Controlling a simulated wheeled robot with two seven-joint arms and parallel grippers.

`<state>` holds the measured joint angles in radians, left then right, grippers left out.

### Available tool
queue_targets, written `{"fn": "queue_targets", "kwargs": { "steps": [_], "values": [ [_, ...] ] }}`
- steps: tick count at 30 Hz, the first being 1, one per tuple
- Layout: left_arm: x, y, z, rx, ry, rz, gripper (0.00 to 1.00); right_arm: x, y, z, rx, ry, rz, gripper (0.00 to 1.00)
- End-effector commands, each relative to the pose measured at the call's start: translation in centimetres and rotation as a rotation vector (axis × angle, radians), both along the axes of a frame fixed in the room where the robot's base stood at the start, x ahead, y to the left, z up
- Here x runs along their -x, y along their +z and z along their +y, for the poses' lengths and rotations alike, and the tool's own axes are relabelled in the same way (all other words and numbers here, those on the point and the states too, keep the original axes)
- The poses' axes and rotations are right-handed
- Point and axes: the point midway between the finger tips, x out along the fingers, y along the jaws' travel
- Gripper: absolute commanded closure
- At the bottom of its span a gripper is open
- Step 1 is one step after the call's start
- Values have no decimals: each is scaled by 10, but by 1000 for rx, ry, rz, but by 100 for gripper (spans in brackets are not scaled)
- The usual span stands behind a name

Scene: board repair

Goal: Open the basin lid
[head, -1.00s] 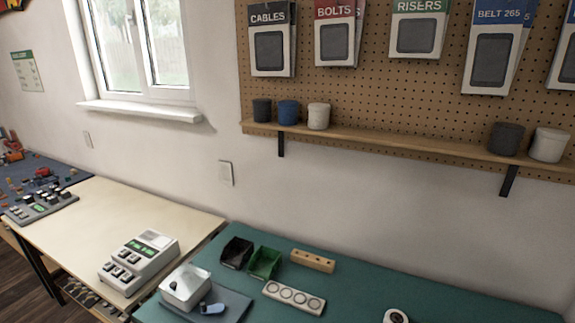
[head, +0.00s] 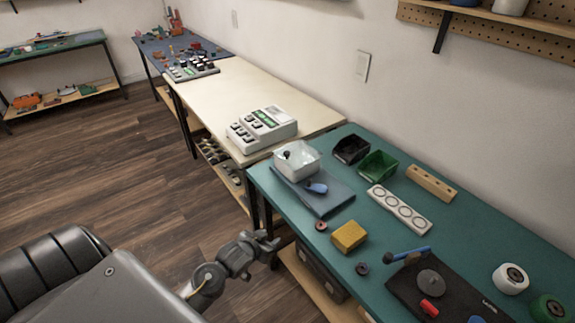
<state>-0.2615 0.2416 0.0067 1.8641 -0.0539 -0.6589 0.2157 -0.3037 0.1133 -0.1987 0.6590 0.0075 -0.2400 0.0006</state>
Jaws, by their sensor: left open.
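A white basin (head: 303,165) stands at the left end of the green table, at the back edge of a blue-grey mat. A small dark knob-like piece (head: 287,155) shows at its top. I cannot tell from here whether that sits on a lid or inside the basin. My left gripper (head: 271,240) is low, beside the table's front edge, in front of and below the basin. It is open, empty and well apart from the basin. My right gripper is not in view.
A yellow sponge-like block (head: 348,236) is near the front edge. A white console (head: 262,128) stands on the cream table.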

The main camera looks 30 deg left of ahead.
Motion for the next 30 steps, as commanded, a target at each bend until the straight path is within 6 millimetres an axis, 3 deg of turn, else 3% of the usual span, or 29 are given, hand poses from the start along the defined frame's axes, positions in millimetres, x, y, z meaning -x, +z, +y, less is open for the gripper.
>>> {"fn": "queue_targets", "kwargs": {
  "steps": [1, 7, 9, 18, 23, 30],
  "values": [
    [-6, 16, 1, -2, -1, -44, 60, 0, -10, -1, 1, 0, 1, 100],
    [-16, 79, 2, -4, 0, -165, 60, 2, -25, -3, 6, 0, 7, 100],
    [-29, 106, 10, -3, 3, -249, 60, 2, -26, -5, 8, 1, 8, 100],
    [-83, 169, 45, 33, -7, -533, 60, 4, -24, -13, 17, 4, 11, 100],
    [-95, 191, 55, 47, -16, -620, 60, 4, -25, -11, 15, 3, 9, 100],
    [-103, 193, 56, 49, -17, -630, 60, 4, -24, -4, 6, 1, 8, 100]
  ]
}}
